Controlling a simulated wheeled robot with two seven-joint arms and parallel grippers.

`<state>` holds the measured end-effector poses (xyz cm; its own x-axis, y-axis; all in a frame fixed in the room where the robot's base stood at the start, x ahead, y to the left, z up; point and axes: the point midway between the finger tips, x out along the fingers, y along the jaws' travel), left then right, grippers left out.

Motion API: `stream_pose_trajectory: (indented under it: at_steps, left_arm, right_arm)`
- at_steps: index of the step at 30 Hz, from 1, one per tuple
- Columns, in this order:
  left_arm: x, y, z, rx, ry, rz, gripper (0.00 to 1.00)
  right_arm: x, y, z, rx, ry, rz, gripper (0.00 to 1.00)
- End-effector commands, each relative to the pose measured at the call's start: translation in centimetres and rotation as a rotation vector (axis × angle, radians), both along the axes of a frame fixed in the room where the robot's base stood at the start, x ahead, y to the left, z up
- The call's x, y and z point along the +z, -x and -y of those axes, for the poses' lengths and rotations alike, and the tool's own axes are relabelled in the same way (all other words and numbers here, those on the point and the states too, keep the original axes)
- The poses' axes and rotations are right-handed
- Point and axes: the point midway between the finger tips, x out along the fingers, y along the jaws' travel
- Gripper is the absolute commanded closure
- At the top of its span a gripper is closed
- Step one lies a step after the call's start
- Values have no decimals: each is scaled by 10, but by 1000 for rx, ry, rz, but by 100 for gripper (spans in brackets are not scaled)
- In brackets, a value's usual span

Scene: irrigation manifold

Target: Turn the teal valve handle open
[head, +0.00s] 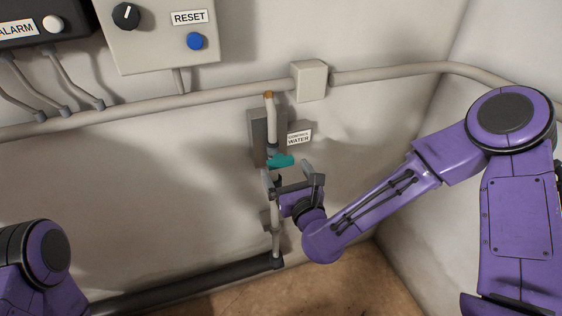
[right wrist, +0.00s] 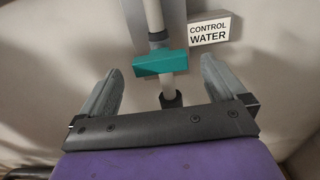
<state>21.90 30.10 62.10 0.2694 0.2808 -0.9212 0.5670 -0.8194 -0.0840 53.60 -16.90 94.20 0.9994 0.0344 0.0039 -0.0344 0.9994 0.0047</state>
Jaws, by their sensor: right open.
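The teal valve handle (head: 281,160) sits on a vertical grey pipe at the middle of the wall in the head view. In the right wrist view the teal handle (right wrist: 160,62) lies crosswise to the pipe, just beyond and between the fingertips. My right gripper (head: 285,180) is open and empty just below the handle; in the right wrist view its two fingers (right wrist: 160,82) stand wide apart, one on each side of the pipe. I cannot tell whether anything touches the handle. My left gripper is not in view; only part of my left arm shows at the lower left.
A "CONTROL WATER" label (head: 299,137) is right of the pipe. A junction box (head: 309,80) and a horizontal conduit (head: 220,94) run above. A control panel (head: 157,30) with a knob and blue button is at upper left. A dark pipe (head: 180,287) runs along the floor.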

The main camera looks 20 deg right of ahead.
Motion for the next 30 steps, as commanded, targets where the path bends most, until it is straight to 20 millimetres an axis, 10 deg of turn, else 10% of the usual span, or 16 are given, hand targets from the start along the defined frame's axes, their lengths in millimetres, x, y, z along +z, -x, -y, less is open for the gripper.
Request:
stream_pose_trajectory:
  at_steps: [7, 17, 22, 30]
  left_arm:
    - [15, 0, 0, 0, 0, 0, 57]
    - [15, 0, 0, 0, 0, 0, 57]
    - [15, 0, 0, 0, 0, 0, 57]
    - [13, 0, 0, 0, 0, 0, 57]
  right_arm:
    - [2, -41, -1, -1, 3, -3, 2]
    - [0, -47, -1, 0, 4, -4, 2]
    - [0, -47, -1, 0, 4, -4, 53]
    - [-1, -47, -1, 0, 21, -3, 53]
